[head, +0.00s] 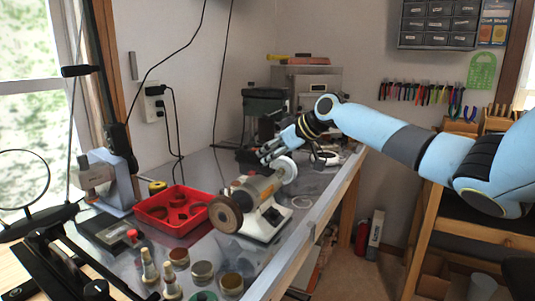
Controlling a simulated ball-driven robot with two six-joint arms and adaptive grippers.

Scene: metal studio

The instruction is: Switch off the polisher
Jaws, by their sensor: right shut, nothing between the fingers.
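The polisher (257,186) stands on the metal bench, with a brown wheel (226,214) at its near left end and a white wheel (287,169) at its far right end. Its light base (264,222) rests on the bench top. My right gripper (265,156) reaches in from the right and is shut and empty, just behind and above the polisher's white-wheel end. I cannot tell whether it touches the polisher. The polisher's switch is too small to make out. My left gripper is not in view.
A red tray (150,214) with round items sits left of the polisher. Several small jars and tins (202,272) stand at the near edge. A grey machine (108,183) and a magnifier (20,180) are at left. Dark containers (264,103) stand behind my gripper.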

